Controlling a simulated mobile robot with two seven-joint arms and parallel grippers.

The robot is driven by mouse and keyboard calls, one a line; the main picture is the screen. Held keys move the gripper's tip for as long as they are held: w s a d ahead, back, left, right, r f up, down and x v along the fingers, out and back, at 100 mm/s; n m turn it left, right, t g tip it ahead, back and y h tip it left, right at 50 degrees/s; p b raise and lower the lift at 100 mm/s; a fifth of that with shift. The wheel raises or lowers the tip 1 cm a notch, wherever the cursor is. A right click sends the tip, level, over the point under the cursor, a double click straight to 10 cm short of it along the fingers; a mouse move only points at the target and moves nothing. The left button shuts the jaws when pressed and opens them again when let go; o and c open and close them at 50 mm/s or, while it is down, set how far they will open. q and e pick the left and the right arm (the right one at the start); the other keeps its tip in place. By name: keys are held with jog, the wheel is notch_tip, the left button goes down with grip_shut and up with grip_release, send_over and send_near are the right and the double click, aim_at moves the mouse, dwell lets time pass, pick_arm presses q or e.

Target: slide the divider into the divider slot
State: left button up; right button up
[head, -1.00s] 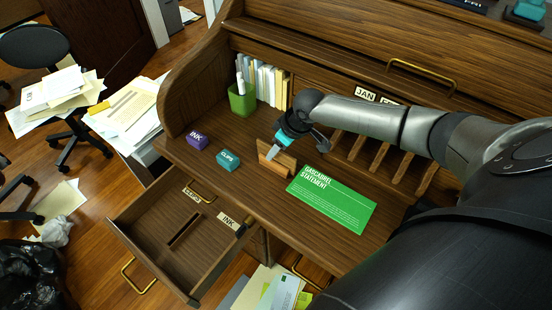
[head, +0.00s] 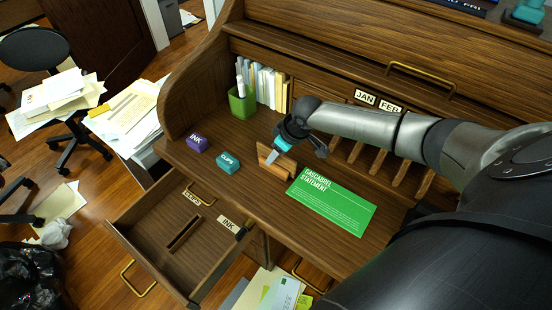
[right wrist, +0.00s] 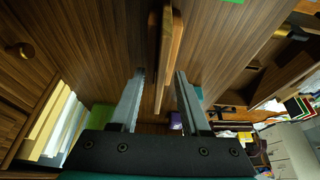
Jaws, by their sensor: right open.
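The divider (head: 279,163) is a light-brown wooden piece standing on the desk, left of the green statement sheet. My right gripper (head: 271,156) is at the divider's upper edge, and its hand hides part of it. In the right wrist view the divider (right wrist: 172,45) lies in line with the gap between the two fingers of my right gripper (right wrist: 160,76). The fingers are spread apart, with room on both sides of the wood. The divider slot (head: 184,233) is a dark narrow groove in the floor of the open drawer (head: 150,257). My left gripper is not in view.
A purple INK box (head: 197,144) and a teal CLIPS box (head: 228,162) sit left of the divider. The green statement sheet (head: 331,200) lies to its right. A green cup (head: 242,103) stands behind. The open drawer holds labels and has free room.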

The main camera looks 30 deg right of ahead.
grip_shut()
jog(key=shift+r, duration=0.15)
dwell(0.7)
